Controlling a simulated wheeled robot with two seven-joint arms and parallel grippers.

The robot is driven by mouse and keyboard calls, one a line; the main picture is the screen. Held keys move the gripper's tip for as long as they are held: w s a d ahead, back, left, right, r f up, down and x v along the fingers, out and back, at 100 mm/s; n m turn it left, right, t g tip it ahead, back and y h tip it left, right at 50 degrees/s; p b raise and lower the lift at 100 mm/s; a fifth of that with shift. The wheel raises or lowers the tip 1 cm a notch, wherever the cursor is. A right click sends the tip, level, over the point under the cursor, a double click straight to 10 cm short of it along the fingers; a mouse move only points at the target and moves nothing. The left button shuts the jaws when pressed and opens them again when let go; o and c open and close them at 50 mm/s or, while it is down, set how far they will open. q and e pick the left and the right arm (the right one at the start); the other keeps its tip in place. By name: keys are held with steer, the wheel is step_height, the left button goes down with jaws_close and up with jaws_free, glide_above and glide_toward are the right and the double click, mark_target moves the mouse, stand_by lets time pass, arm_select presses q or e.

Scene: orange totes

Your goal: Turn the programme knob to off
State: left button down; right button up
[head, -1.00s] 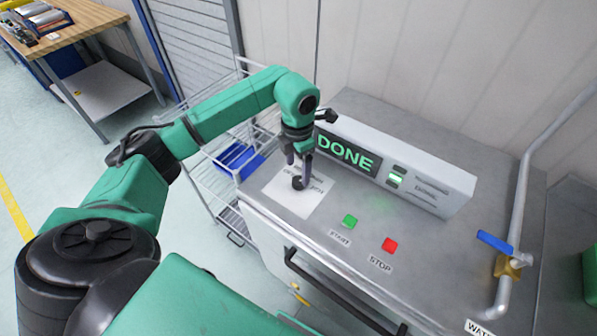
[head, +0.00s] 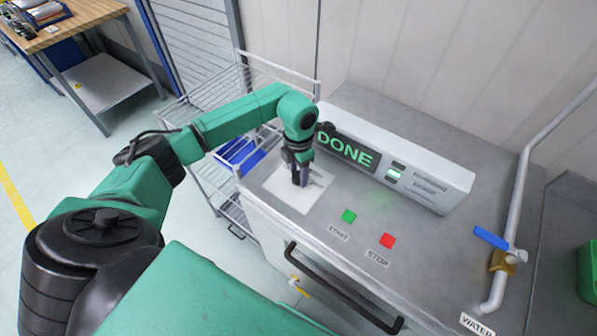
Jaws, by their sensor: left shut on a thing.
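My left gripper (head: 300,181) points down over the white label plate (head: 291,203) on the machine's grey top. It is shut on the programme knob, which the fingers and wrist mostly hide. I cannot read the knob's position, and the plate's printing is largely covered. The display box (head: 431,184) behind it shows "DONE" in green letters on a dark screen (head: 348,150). My right gripper does not show.
A green START button (head: 348,216) and a red STOP button (head: 387,241) are right of the plate. A black handle (head: 340,290) runs along the machine's front. A pipe with a blue valve lever (head: 491,238) stands at right. A wire rack (head: 222,190) is at left.

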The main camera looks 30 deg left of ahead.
arm_select(q)
steer(key=shift+n, duration=0.3)
steer(key=shift+n+b, duration=0.65)
steer(key=shift+n, duration=0.35)
steer(key=n+b, duration=0.1)
steer(key=n, duration=0.2)
steer(key=shift+n, duration=0.3)
steer(key=n+b, duration=0.1)
steer(key=n, duration=0.2)
steer(key=shift+n, duration=0.3)
steer(key=n+b, duration=0.1)
steer(key=n, duration=0.2)
steer(key=shift+w+n, duration=0.1)
steer(key=shift+n, duration=0.2)
steer(key=n+b, duration=0.1)
steer(key=n, duration=0.5)
steer(key=shift+r, duration=0.1)
steer(key=n, duration=0.4)
steer(key=shift+b, duration=0.3)
steer(key=shift+n, duration=1.8)
